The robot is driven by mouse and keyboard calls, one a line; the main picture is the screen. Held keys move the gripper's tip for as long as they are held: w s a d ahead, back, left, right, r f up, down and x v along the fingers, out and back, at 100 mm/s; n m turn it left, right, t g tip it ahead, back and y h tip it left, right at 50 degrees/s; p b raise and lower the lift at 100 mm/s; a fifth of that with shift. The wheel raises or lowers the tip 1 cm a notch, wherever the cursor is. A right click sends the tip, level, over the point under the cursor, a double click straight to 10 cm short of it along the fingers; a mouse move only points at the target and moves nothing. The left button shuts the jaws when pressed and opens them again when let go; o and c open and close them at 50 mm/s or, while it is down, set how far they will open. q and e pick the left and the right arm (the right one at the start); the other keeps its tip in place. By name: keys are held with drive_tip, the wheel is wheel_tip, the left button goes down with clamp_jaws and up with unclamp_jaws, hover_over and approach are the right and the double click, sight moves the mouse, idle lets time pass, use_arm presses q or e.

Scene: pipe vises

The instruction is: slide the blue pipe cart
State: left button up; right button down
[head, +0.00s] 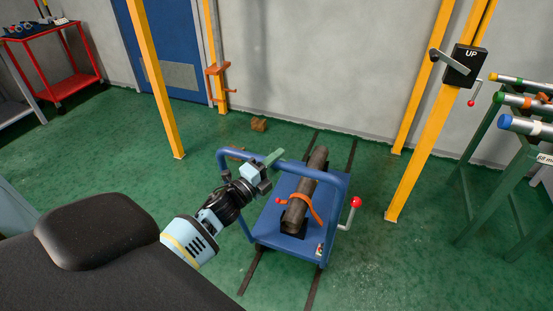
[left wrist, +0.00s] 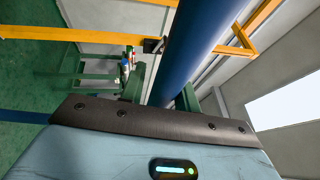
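The blue pipe cart (head: 272,222) stands on the floor in the middle of the head view, with a blue tube handle (head: 314,170) arching over its near-left side. A dark pipe (head: 318,160) lies on the cart under an orange strap. My left gripper (head: 273,160) is at the top bar of the handle, near its left end. In the left wrist view the thick blue tube (left wrist: 200,35) runs between the two dark green fingers, which stand apart with a small gap beside the tube. The gripper looks open around it. My right gripper is in neither view.
Dark rails (head: 249,272) run under the cart toward the wall. Yellow posts (head: 415,155) flank the rails, one with a black UP lever box (head: 464,66). A green pipe rack (head: 488,150) stands at right, a red cart (head: 66,83) at far left. A small brown block (head: 259,125) lies near the wall.

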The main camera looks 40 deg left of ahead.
use_arm(q)
drive_tip(key=shift+o, duration=1.1)
drive_tip(key=shift+s+r, duration=0.1)
drive_tip(key=shift+o, duration=0.2)
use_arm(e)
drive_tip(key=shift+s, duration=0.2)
use_arm(q)
drive_tip(key=shift+a, duration=0.1)
drive_tip(key=b+v, duration=0.1)
drive_tip(key=v, duration=0.6)
drive_tip(key=shift+s, duration=0.35)
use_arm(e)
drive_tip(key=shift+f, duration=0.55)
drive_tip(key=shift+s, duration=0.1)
